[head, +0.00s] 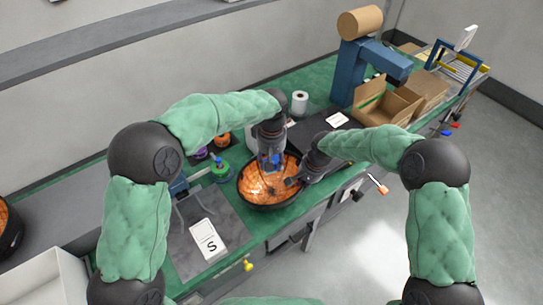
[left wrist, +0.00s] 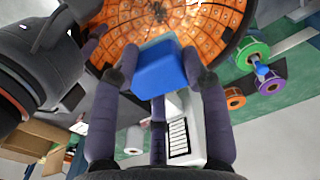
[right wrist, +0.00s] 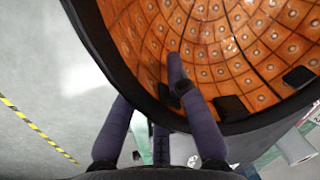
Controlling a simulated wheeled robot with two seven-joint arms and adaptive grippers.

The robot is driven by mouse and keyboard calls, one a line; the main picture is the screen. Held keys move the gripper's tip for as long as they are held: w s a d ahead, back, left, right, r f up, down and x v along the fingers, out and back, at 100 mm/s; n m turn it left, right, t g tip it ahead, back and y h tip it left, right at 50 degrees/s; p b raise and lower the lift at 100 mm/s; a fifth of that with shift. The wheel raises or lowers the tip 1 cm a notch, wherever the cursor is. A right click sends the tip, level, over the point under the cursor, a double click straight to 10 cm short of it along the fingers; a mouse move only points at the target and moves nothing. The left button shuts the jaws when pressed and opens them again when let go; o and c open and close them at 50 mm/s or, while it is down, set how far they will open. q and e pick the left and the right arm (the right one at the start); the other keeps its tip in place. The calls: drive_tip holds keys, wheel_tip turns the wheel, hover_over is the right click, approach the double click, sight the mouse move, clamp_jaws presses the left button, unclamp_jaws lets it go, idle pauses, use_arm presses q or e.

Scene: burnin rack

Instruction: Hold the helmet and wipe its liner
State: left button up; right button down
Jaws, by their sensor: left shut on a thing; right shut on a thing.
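The helmet (head: 256,198) lies open side up at the front edge of the green bench, its orange padded liner (head: 262,183) facing up. The liner also fills the top of the left wrist view (left wrist: 122,30) and the right wrist view (right wrist: 215,45). My left gripper (head: 274,166) is above the liner, shut on a blue block (left wrist: 160,68); whether the block touches the liner is unclear. My right gripper (right wrist: 183,92) is shut on the helmet's dark rim (right wrist: 120,60) at its right side, one finger inside over the liner. The outer finger's tip is hidden behind the shell.
Green and purple spools (head: 219,170) stand left of the helmet. A grey mat with a white card marked S (head: 207,240) lies front left. A white roll (head: 299,102), a blue stand (head: 347,75) and an open carton (head: 384,104) are behind. Open floor lies right.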

use_arm(q)
drive_tip(key=shift+s+f+n, duration=0.1)
drive_tip(key=shift+f+n, duration=0.65)
drive_tip(key=shift+n, duration=0.45)
hover_over(269, 195)
drive_tip(key=shift+w+d+f, duration=0.15)
drive_tip(key=shift+f, duration=1.8)
drive_tip(key=shift+w+d+f, duration=0.1)
drive_tip(key=shift+d+f, duration=0.05)
drive_tip(key=shift+f, duration=1.85)
drive_tip(key=shift+w+d+f, duration=0.15)
drive_tip(key=shift+f, duration=1.8)
drive_tip(key=shift+f, duration=1.1)
drive_tip(key=shift+s+a, duration=0.1)
drive_tip(key=shift+s+a, duration=0.2)
drive_tip(key=shift+a, duration=0.1)
drive_tip(key=shift+w+d+f, duration=0.1)
drive_tip(key=shift+w+d, duration=0.45)
drive_tip(key=shift+d, duration=0.25)
drive_tip(key=shift+s+a, duration=0.65)
drive_tip(key=shift+a, duration=0.15)
drive_tip(key=shift+w+d, duration=0.65)
drive_tip(key=shift+d, duration=0.15)
